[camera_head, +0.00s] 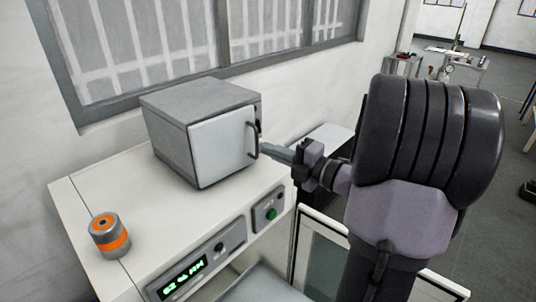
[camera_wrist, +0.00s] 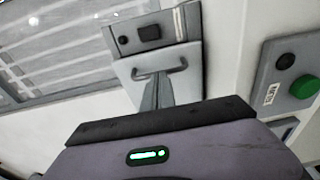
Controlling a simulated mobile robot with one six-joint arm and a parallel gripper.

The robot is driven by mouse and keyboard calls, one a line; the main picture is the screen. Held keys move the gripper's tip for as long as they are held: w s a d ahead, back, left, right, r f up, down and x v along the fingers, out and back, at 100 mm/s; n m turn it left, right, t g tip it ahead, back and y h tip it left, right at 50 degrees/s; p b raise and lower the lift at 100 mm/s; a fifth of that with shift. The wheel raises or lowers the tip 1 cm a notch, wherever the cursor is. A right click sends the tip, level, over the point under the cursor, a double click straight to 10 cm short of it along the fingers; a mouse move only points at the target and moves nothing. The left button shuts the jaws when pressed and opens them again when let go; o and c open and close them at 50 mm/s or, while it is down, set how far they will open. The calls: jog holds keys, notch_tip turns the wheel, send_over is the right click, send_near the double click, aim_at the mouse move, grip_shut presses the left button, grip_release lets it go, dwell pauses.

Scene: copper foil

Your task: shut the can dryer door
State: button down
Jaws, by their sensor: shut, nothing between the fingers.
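The can dryer (camera_head: 205,97) is a grey box on the white worktop, under the window. Its pale door (camera_head: 222,148) lies against or very near the front; I cannot tell whether a small gap remains. The door has a dark bar handle (camera_head: 253,140) at its right side. My gripper (camera_head: 267,148) is shut and empty, its tips close to the handle from the right. In the wrist view the shut fingers (camera_wrist: 158,94) point at the door (camera_wrist: 131,75), just below the handle (camera_wrist: 160,71); contact is unclear.
A grey can with an orange band (camera_head: 109,235) stands at the worktop's front left. A panel with a green display (camera_head: 183,278) and a box with a green button (camera_head: 271,214) are on the worktop's front face. The worktop (camera_head: 150,225) is clear between can and dryer.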

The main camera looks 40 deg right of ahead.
aim_at(248, 139)
jog(key=shift+w+a, duration=0.1)
jog(key=shift+w, duration=0.5)
jog(key=shift+r, duration=0.1)
jog(key=p, duration=0.1)
jog(key=w+n+y+p, duration=0.1)
jog(key=shift+w+d+r+y+p, duration=0.25)
jog(key=shift+w+d+y+p, duration=0.05)
jog(key=shift+d, duration=0.1)
jog(key=shift+w+d+f+g+y, duration=0.15)
jog(key=shift+w+g+y, duration=0.05)
jog(key=shift+g+y, duration=0.1)
jog(key=shift+f+n, duration=0.15)
jog(key=shift+n, duration=0.15)
jog(key=shift+s+p, duration=0.1)
jog(key=shift+p, duration=0.25)
